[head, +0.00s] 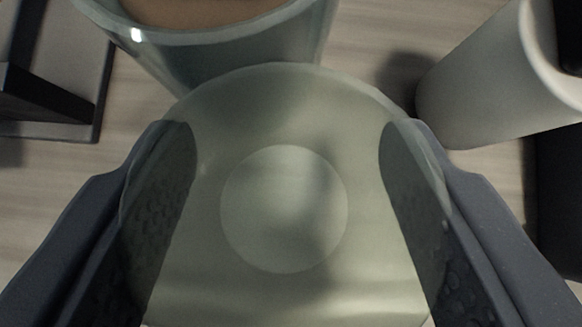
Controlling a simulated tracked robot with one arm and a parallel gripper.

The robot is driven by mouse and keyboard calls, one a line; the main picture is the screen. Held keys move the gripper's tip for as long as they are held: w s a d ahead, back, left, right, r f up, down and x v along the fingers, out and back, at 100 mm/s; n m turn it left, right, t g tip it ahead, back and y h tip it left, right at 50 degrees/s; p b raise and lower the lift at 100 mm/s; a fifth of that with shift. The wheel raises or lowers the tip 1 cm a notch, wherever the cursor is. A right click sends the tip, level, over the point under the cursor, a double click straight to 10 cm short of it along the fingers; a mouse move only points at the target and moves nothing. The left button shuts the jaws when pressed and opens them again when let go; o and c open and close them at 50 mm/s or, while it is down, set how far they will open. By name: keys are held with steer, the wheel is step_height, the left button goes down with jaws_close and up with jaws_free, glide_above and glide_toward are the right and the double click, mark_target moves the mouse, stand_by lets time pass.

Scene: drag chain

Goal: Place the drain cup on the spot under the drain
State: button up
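A translucent pale green-grey cup (284,208), which I take to be the drain cup, fills the middle of the head view, seen from above with its round base showing. My gripper (287,135) has one dark textured finger on each side of it. The fingers show through the clear wall under the wide rim and appear to press on the cup's sides. The drain and the spot under it cannot be made out.
A larger glass vessel (225,52) with brown contents stands just beyond the cup. A white cylindrical container (480,85) is at upper right, with a dark object (558,200) below it. A black block (45,95) on a grey plate is at left. Pale wood-grain surface shows between them.

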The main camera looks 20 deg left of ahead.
steer(key=s+d+r+p, duration=0.1)
steer(key=s+d+p, duration=0.1)
steer(key=s+d, duration=0.35)
steer(key=s+d+r+p, duration=0.1)
steer(key=s+d, duration=0.2)
steer(key=s, duration=0.5)
steer(key=w+d+f+m+t+h+p, duration=0.1)
steer(key=w+d+m+h+p, duration=0.15)
steer(key=w+d, duration=0.75)
steer(key=w+d+f+m+t+h+p, duration=0.1)
steer(key=w+d+m+h+p, duration=0.2)
steer(key=d, duration=1.6)
steer(key=s+f+m+b, duration=0.1)
steer(key=s+f, duration=0.5)
steer(key=shift+s+d+f, duration=0.25)
steer(key=shift+s+d, duration=0.05)
steer(key=shift+d, duration=0.05)
